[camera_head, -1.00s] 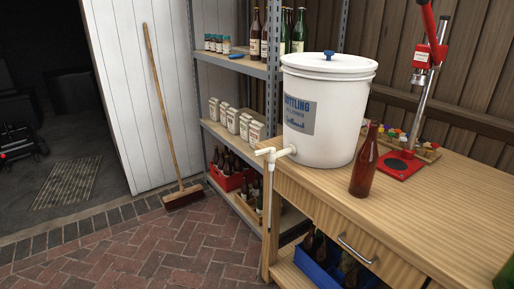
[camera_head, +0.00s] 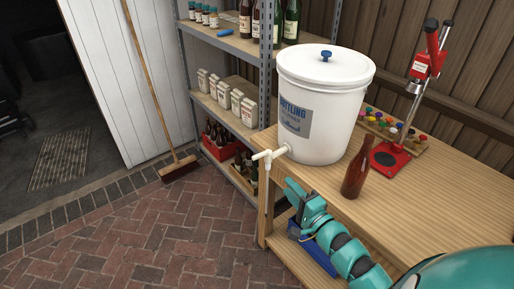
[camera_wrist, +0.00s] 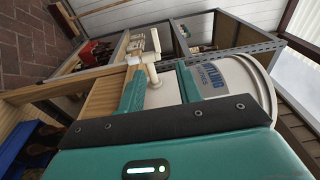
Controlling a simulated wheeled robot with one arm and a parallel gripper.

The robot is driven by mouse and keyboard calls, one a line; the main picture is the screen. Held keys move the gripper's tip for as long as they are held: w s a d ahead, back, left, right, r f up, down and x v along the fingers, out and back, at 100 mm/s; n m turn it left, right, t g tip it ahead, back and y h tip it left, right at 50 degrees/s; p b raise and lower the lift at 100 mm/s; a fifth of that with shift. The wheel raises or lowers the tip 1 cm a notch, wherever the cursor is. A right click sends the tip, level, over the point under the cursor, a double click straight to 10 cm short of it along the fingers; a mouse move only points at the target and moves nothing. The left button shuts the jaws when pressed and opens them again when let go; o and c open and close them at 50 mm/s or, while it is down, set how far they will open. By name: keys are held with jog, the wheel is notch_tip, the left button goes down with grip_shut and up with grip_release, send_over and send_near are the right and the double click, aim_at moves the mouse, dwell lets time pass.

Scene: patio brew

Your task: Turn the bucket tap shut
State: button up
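The white bucket (camera_head: 345,100) with a blue-knobbed lid stands at the left end of the wooden bench. Its cream tap (camera_head: 270,155) sticks out low on the left side, over the bench's end, with a thin tube hanging below. In the wrist view the tap (camera_wrist: 151,57) shows between and beyond my two teal fingers, and the bucket (camera_wrist: 240,82) lies on its side in the picture. My gripper (camera_head: 298,192) is low in front of the bench, right of and below the tap. In the wrist view my gripper (camera_wrist: 160,72) is open, with nothing held.
A brown bottle (camera_head: 357,170) stands on the bench near its front edge. A red capper (camera_head: 398,150) and a board of coloured caps (camera_head: 392,128) stand behind it. A metal shelf (camera_head: 235,65) with bottles and cartons is at left.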

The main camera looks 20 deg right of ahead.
aim_at(258, 158)
jog(key=shift+g, duration=0.3)
jog(key=x, duration=0.5)
jog(key=p+x, duration=0.1)
jog(key=x, duration=1.1)
jog(key=shift+w+a+f, duration=0.1)
jog(key=shift+a+f, duration=0.05)
jog(key=shift+a, duration=0.15)
grip_shut()
